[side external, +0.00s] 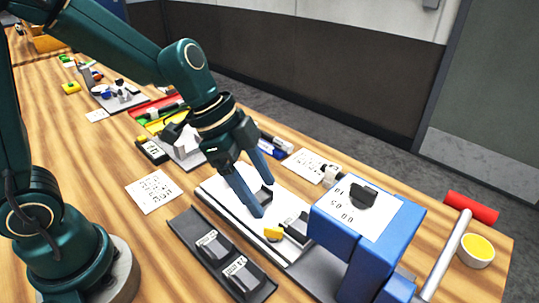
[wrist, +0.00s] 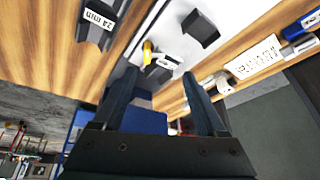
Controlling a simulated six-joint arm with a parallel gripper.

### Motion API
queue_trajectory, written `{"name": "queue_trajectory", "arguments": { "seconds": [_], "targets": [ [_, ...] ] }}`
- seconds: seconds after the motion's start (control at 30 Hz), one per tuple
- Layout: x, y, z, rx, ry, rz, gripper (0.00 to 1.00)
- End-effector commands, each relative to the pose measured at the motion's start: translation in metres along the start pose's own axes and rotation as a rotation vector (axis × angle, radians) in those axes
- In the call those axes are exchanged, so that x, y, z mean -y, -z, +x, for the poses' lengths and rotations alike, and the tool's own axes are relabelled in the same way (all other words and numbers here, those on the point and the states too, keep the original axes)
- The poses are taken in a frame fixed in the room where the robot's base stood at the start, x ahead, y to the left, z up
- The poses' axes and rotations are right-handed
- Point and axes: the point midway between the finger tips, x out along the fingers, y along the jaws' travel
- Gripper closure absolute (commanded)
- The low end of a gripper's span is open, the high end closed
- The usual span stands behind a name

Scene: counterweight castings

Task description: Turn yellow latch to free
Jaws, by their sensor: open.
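The yellow latch (side external: 273,234) is a small yellow piece on the white plate (side external: 225,195), beside a dark labelled block (side external: 295,227). The latch also shows in the wrist view (wrist: 148,52), beyond my fingertips. My gripper (side external: 268,186) is open and empty, pointing down above the plate, a little behind and apart from the latch. Its two fingers frame the labelled block in the wrist view (wrist: 159,73). Which position the latch is in is too small to tell.
A blue fixture (side external: 365,225) stands close to the right of the latch. A grey tray (side external: 190,222) with two labelled weights lies in front. Another dark block (side external: 265,196) sits on the plate by my fingers. A yellow-filled bowl (side external: 476,250) and red cylinder (side external: 471,207) are far right.

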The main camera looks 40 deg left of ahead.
Motion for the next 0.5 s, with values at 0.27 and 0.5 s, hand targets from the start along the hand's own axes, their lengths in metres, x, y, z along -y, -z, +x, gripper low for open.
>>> {"name": "queue_trajectory", "arguments": {
  "seconds": [0.27,0.5],
  "targets": [
    [-0.008,-0.007,0.024,0.030,-0.053,-0.015,0.26],
    [-0.009,-0.008,0.050,0.030,-0.053,-0.014,0.26]
  ]
}}
